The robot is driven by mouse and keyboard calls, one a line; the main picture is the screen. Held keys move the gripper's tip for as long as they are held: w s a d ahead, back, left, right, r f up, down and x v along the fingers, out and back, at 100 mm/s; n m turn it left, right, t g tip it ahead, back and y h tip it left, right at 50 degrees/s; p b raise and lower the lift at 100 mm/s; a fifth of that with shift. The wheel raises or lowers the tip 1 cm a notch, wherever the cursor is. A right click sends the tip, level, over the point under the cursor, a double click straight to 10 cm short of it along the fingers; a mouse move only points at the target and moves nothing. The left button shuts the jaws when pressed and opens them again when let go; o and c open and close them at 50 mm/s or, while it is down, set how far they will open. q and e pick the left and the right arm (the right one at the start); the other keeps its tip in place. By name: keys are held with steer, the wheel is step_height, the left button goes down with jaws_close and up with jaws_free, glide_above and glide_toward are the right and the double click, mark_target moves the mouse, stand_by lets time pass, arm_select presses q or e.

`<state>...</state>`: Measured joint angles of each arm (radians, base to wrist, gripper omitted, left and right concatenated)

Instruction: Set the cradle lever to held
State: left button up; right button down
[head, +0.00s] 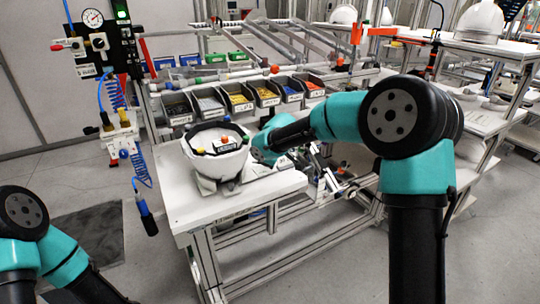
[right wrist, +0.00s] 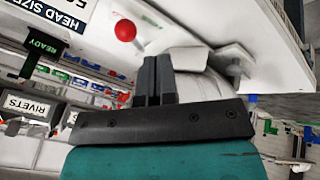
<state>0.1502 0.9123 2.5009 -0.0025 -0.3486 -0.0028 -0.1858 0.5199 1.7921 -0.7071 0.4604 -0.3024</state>
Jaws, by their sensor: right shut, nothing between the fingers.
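The white cradle (head: 203,168), a bowl-like stand with a dark inside, sits on the left end of the workbench in the head view. A red knob (head: 223,139) shows on its top, with a green and a yellow one beside it. In the tilted right wrist view a red ball (right wrist: 124,30) on a short stem stands just beyond the fingertips; I cannot tell whether it is the lever's knob. My right gripper (right wrist: 156,62) is shut and empty, near pale curved surfaces and apart from the red ball. In the head view my right arm hides it. My left gripper is out of view.
Several black parts bins (head: 240,101) line the back of the white workbench (head: 190,221). White helmet shells (head: 479,20) rest on a rack at right. The bench's front left corner is bare.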

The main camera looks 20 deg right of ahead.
steer(key=w+f, duration=0.2)
steer(key=shift+w+d+f, duration=0.75)
steer(key=shift+w, duration=0.3)
steer(key=shift+d, duration=0.1)
